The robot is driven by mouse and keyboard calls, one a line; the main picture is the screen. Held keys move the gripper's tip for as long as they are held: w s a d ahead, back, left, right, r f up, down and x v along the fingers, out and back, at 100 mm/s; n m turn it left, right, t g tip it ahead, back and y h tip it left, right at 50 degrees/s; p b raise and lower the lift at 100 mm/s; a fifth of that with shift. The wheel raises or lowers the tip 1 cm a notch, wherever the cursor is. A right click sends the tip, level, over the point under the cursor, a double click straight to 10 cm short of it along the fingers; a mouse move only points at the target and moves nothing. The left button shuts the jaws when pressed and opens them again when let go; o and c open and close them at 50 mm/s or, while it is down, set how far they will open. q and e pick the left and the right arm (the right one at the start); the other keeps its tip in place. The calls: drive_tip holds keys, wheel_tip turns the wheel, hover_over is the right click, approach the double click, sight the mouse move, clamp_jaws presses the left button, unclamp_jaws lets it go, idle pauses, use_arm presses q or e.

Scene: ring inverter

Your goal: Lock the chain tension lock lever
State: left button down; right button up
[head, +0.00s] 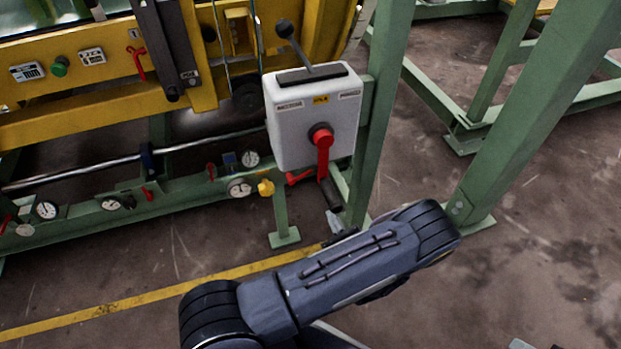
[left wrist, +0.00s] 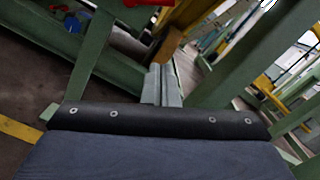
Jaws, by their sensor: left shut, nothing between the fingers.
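A pale grey control box (head: 292,150) stands on a green post in the head view. A black lever (head: 296,45) with a round knob rises from its top, tilted left. A red lever (head: 323,155) on its front hangs straight down. I cannot tell by label which one is the chain tension lock lever. My left gripper (head: 336,222) is below the box, just under the red lever's lower end, partly hidden by my arm. Its grey fingers (left wrist: 163,85) are shut and empty in the left wrist view, with red parts (left wrist: 135,3) beyond at the top edge. My right gripper is not in view.
Green posts (head: 385,90) stand right of the box. A yellow machine frame (head: 110,110) with buttons is at the left. Gauges (head: 239,187) and a yellow knob (head: 265,188) sit on a low green beam. A yellow floor line (head: 120,308) crosses open floor.

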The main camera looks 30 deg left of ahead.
sight(308, 173)
use_arm(q)
drive_tip(key=w+a+r+b, duration=0.3)
drive_tip(key=w+a+r, duration=0.1)
drive_tip(key=a, duration=0.5)
drive_tip(key=shift+w+a+b, duration=0.3)
drive_tip(key=shift+w+b, duration=0.05)
drive_tip(key=shift+w, duration=0.3)
drive_tip(key=shift+r+p, duration=0.45)
drive_tip(key=shift+p, duration=0.2)
idle(0.5)
drive_tip(key=shift+s+a+r+p, duration=0.2)
drive_tip(key=shift+r+p, duration=0.45)
drive_tip(key=shift+p, duration=0.15)
drive_tip(key=shift+s+a+r+p, duration=0.35)
drive_tip(key=shift+r+p, duration=0.2)
drive_tip(key=shift+p, duration=0.2)
drive_tip(key=shift+s, duration=0.1)
